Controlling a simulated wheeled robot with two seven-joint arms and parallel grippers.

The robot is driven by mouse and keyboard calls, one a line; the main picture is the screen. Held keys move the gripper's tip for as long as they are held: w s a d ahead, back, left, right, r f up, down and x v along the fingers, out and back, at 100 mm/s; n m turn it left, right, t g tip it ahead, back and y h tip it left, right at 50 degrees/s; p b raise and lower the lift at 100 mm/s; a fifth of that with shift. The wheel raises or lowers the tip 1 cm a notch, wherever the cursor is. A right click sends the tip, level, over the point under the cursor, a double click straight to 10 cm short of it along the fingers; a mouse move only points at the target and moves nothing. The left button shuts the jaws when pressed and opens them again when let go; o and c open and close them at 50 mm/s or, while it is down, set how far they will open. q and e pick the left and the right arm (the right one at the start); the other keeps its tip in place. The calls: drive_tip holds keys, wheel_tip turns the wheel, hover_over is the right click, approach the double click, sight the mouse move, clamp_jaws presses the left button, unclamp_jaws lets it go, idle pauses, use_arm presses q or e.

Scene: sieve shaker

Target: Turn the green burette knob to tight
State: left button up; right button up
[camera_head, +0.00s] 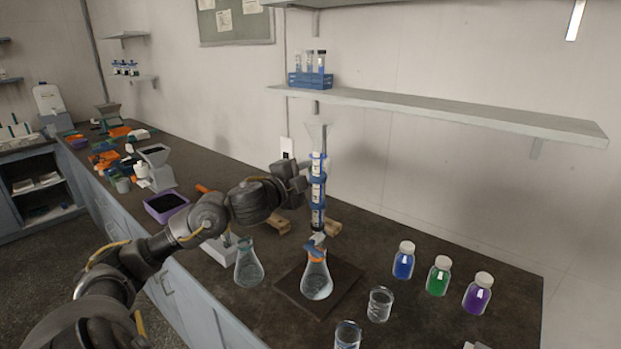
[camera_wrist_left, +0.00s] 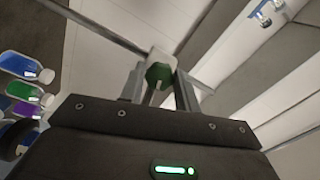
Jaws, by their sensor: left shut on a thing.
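The green burette knob (camera_wrist_left: 158,73) shows in the left wrist view between the two fingers of my left gripper (camera_wrist_left: 160,82). The gripper is shut on it. In the head view my left gripper (camera_head: 303,170) comes from the left up to the upright burette (camera_head: 317,197), which has blue bands and a clear funnel (camera_head: 316,132) above it. The knob is hidden in the head view, and its turned position cannot be told. A flask with an orange collar (camera_head: 317,284) stands under the burette's lower end. My right gripper is not in view.
The flask stands on a dark square mat (camera_head: 346,284). Another flask (camera_head: 248,266) is to its left. Two beakers (camera_head: 380,304) (camera_head: 347,337) and blue, green and purple bottles (camera_head: 404,262) (camera_head: 438,278) (camera_head: 477,296) stand to the right. A wall shelf (camera_head: 430,112) is above.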

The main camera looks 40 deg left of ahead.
use_arm(q)
drive_tip(key=shift+f+m+b, duration=0.1)
drive_tip(key=shift+m+b, duration=0.75)
drive_tip(key=shift+m, duration=1.05)
drive_tip(key=o, duration=1)
drive_tip(key=shift+c, duration=0.2)
